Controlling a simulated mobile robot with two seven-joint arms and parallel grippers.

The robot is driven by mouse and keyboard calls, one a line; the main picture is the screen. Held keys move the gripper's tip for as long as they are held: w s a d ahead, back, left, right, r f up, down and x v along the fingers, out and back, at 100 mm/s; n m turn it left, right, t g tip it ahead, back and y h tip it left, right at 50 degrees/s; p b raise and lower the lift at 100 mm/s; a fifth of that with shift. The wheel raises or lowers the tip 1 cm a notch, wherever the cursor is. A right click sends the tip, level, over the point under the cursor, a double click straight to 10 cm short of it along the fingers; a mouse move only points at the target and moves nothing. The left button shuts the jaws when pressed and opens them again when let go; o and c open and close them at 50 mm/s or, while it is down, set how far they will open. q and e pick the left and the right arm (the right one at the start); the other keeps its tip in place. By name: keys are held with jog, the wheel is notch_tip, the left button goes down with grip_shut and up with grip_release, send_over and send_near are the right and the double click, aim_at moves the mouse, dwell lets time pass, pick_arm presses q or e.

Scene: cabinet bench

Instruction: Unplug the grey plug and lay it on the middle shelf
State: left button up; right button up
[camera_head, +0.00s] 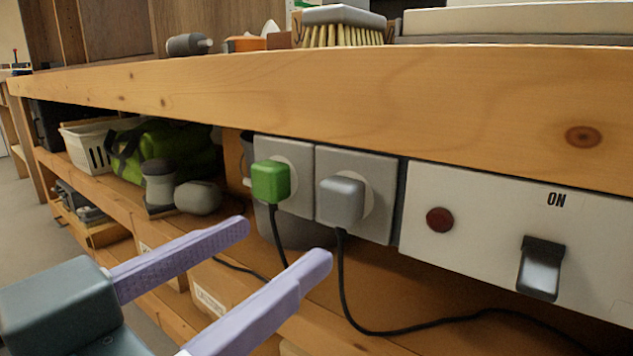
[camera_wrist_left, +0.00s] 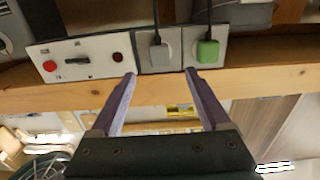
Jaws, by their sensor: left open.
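The grey plug (camera_head: 341,200) sits in the right-hand socket (camera_head: 381,215) under the bench top, with a black cord hanging from it. It also shows in the left wrist view (camera_wrist_left: 159,55), upside down. A green plug (camera_head: 270,182) sits in the socket to its left. My left gripper (camera_head: 285,245) is open and empty, its two lilac fingers pointing toward the sockets, apart from both plugs. In the left wrist view the fingertips (camera_wrist_left: 161,72) are spread on either side of the grey plug's socket. The middle shelf (camera_head: 125,188) runs below the bench top. My right gripper is not in view.
A white panel (camera_head: 480,225) with a red button and a switch is right of the sockets. A white basket (camera_head: 88,146), a green bag (camera_head: 175,150) and grey objects (camera_head: 198,197) stand on the shelf at left. The bench top (camera_head: 330,95) overhangs the sockets.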

aim_at(332, 206)
pick_arm(q)
jog(key=shift+d, duration=0.1)
jog(key=b+x, duration=0.1)
jog(key=x, duration=0.6)
jog(key=shift+w+r, duration=0.1)
jog(key=shift+x, duration=0.9)
jog(key=shift+p, duration=0.3)
dwell(0.7)
jog(key=shift+c, duration=0.2)
grip_shut()
dwell(0.5)
